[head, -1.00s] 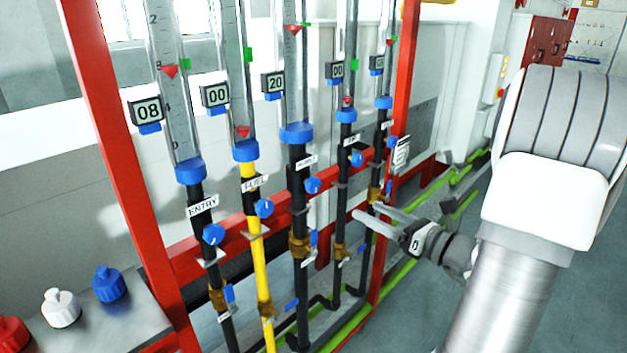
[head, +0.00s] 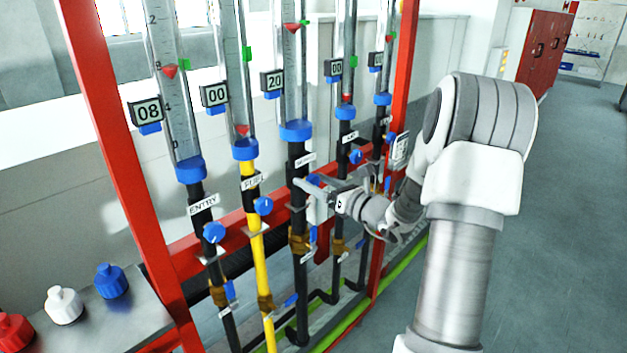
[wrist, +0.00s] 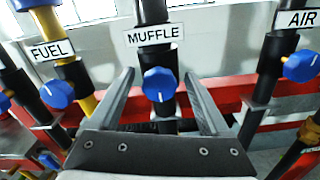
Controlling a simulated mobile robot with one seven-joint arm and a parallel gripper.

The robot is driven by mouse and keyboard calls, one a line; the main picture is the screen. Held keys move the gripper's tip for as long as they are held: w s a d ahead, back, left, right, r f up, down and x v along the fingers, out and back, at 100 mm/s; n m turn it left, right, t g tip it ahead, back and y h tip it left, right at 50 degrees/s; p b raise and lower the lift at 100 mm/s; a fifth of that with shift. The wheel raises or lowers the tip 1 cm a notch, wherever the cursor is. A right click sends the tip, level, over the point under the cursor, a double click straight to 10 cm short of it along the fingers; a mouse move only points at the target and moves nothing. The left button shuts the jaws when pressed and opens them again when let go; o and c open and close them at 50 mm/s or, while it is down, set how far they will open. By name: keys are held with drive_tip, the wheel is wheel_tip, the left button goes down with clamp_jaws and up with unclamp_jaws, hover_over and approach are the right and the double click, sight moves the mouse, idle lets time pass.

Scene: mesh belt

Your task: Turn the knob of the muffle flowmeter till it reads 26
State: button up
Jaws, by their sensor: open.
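The muffle flowmeter is the middle clear tube (head: 294,70); its display (head: 273,80) reads 20 and a red float sits high in the tube. In the wrist view its black pipe carries the MUFFLE label (wrist: 153,35), with the blue knob (wrist: 160,84) below it. The white mark on the knob points roughly downward. My gripper (head: 305,190) is open, and it also shows in the wrist view (wrist: 158,76). Its two fingers stand left and right of the knob, with a gap on each side. In the head view the knob is mostly hidden by the fingers.
FUEL (wrist: 55,50) and AIR (wrist: 300,18) pipes flank the muffle pipe, with blue knobs (wrist: 57,95) and (wrist: 300,67). The ENTRY display (head: 147,112) reads 08. A red frame (head: 130,180) surrounds the tubes. Bottles stand on a bench (head: 130,315) at left. Floor at right is clear.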

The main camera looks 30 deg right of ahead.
drive_tip(key=shift+w+a, duration=0.1)
drive_tip(key=shift+w, duration=0.1)
clamp_jaws()
idle(0.3)
